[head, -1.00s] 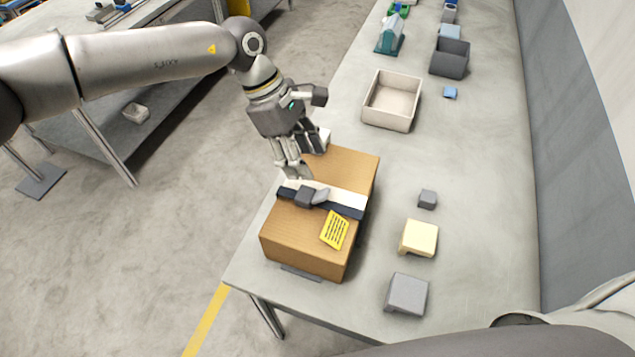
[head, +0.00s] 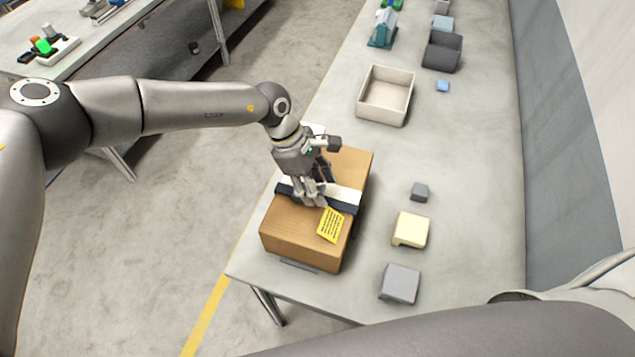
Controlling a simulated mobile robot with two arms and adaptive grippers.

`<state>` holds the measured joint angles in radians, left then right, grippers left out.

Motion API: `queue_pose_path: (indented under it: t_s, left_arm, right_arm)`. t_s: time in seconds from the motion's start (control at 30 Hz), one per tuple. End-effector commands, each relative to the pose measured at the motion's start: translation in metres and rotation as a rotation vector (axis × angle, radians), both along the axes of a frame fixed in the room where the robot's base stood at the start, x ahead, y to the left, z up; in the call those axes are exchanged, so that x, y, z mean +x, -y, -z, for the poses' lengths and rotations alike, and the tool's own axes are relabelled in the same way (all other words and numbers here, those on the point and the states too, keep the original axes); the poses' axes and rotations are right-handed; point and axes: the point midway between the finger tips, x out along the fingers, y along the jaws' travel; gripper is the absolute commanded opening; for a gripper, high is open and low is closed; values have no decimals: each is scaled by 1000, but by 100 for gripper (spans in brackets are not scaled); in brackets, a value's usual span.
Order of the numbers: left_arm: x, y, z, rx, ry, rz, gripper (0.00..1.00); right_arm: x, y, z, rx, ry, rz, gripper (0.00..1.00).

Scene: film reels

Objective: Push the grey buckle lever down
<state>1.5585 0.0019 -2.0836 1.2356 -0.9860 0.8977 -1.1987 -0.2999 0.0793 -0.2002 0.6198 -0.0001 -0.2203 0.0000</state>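A brown cardboard box (head: 292,228) stands on the grey table. A dark strap (head: 343,207) with a white band (head: 347,194) beside it runs across its top. My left gripper (head: 311,202) points down over the middle of the strap, its fingertips at or just above the buckle. The fingers hide the grey buckle and its lever, so I cannot tell the lever's angle or whether they touch it. The fingertips look close together, but their gap is not clear. My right gripper is not in view.
A yellow label (head: 330,225) is on the box top. Right of the box lie a small grey block (head: 419,192), a cream block (head: 411,230) and a larger grey block (head: 400,283). A beige open bin (head: 363,104) and a dark grey bin (head: 442,54) stand farther back.

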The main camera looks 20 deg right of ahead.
Motion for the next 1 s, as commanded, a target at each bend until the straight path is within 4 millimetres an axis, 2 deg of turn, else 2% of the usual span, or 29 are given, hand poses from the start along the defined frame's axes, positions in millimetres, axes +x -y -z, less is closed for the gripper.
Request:
queue_pose_path:
  t_s: [0.03,0.2,0.3,0.6,0.97,1.0]
  left_arm:
    - [0,0,0,0,0,0,36]
    - [0,0,0,0,0,0,14]
    - [0,0,-1,0,0,0,4]
    - [-3,4,3,85,60,6,4]
    - [-3,5,1,102,71,1,4]
    - [-3,5,1,102,71,1,33]
  right_arm:
    - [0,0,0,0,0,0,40]
    - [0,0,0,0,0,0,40]
    - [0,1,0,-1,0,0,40]
    - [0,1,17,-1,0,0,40]
    - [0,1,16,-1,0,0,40]
    - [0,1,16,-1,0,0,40]
